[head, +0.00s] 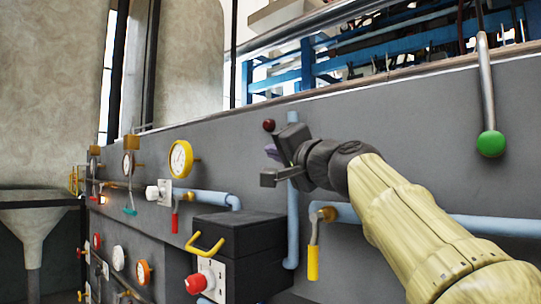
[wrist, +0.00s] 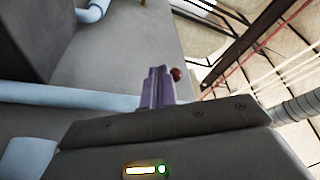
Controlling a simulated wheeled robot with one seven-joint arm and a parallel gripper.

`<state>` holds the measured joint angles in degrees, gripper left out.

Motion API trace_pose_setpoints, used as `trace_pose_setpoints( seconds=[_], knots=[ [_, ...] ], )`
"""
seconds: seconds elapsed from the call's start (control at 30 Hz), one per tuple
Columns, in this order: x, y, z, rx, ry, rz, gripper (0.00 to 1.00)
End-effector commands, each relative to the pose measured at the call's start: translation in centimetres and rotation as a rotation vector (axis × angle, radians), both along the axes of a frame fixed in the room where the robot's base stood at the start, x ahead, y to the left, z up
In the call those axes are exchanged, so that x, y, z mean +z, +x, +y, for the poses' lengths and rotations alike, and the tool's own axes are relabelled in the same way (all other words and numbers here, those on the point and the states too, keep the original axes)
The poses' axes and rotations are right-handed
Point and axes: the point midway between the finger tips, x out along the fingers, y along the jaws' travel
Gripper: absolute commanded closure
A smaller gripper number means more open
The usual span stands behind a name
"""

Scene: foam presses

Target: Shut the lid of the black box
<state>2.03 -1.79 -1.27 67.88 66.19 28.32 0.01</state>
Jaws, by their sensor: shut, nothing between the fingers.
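The black box (head: 252,270) stands against the grey panel in the lower middle of the head view. Its lid (head: 245,232) lies level on top, with a yellow handle (head: 205,245) at its front left. The lid looks down on the body; I cannot tell whether a thin gap is left. My gripper (head: 271,152) is above and right of the box, apart from it. Its purple fingers are together and empty in the wrist view (wrist: 157,88). A dark grey block at the wrist view's upper left may be the box.
A red knob (head: 269,125) is close to my gripper. Blue pipes (head: 460,226) run along the panel. A yellow-handled valve (head: 313,260) is right of the box, and a red knob on a white plate (head: 196,284) is at its front. Gauges (head: 181,159) are left.

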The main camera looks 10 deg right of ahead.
Motion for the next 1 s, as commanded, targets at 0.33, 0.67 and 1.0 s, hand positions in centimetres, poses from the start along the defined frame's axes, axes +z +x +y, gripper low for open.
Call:
trace_pose_setpoints(
  seconds=[0.33,0.67,1.0],
  knots=[
    [-0.6,-1.9,-1.6,-0.001,0.0,-0.002,1.0],
    [-2.4,-5.4,-4.3,0.004,-0.001,-0.002,1.0],
    [-2.7,-7.3,-6.0,0.003,0.0,0.001,1.0]
  ],
)
